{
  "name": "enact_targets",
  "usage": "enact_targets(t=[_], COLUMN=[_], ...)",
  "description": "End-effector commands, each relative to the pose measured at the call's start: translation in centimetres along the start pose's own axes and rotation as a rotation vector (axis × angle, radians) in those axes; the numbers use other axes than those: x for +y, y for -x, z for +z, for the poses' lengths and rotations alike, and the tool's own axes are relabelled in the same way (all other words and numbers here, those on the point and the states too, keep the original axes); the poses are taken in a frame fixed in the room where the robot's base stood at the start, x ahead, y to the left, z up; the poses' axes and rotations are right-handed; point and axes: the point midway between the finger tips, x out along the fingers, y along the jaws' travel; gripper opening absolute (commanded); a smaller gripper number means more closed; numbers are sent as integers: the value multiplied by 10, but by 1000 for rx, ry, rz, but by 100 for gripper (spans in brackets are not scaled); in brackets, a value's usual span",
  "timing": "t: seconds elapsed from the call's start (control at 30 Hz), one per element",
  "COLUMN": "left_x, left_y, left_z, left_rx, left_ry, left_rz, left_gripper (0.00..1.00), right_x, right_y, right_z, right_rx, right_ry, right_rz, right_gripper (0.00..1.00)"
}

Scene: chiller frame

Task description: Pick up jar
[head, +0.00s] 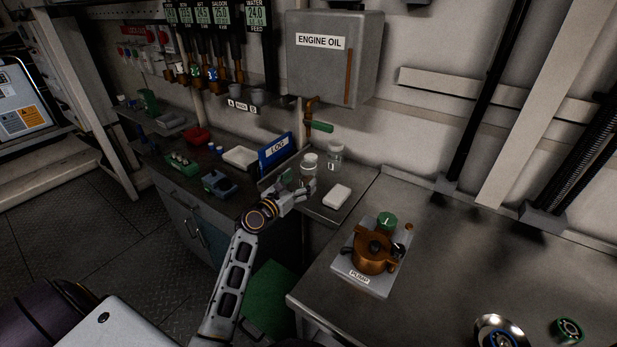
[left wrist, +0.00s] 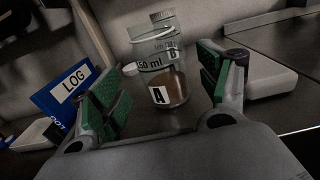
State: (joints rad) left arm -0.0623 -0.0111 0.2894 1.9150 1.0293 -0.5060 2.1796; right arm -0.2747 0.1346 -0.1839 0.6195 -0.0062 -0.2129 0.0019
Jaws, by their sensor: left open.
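A clear jar labelled A (left wrist: 158,95) with brown contents and a 150 ml mark stands between the spread fingers of my left gripper (left wrist: 162,84) in the left wrist view. The fingers are open, with green pads on either side; I cannot tell whether they touch the jar. A second clear jar labelled B (left wrist: 173,54) stands behind it. In the head view, a jar with a white lid (head: 310,162) is just beyond my left gripper (head: 298,185), and another clear jar (head: 335,158) is to its right. My right gripper is not in view.
A blue LOG binder (head: 276,151) stands left of the jars. A white block (head: 337,196) lies to their right. A bronze pump (head: 372,252) sits on the nearer bench. A pipe with a green-handled valve (head: 319,126) hangs above the jars.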

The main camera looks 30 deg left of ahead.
Motion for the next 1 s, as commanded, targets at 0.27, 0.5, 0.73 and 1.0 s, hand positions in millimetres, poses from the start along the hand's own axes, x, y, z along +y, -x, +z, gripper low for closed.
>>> enact_targets(t=[0.27, 0.5, 0.73, 1.0], left_x=[-1, -1, -1, -1], left_y=[-25, -43, -47, -47], left_z=[-6, -6, -6, -6], left_rx=[0, -1, 0, 0], left_ry=[-2, 0, 0, 0], left_rz=[-1, 1, 0, 0], left_gripper=[76, 76, 76, 76], right_x=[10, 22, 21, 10], right_y=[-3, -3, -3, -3], right_z=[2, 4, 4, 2], right_rx=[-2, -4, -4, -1], right_ry=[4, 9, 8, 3], right_rz=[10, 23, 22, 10], right_gripper=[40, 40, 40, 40])
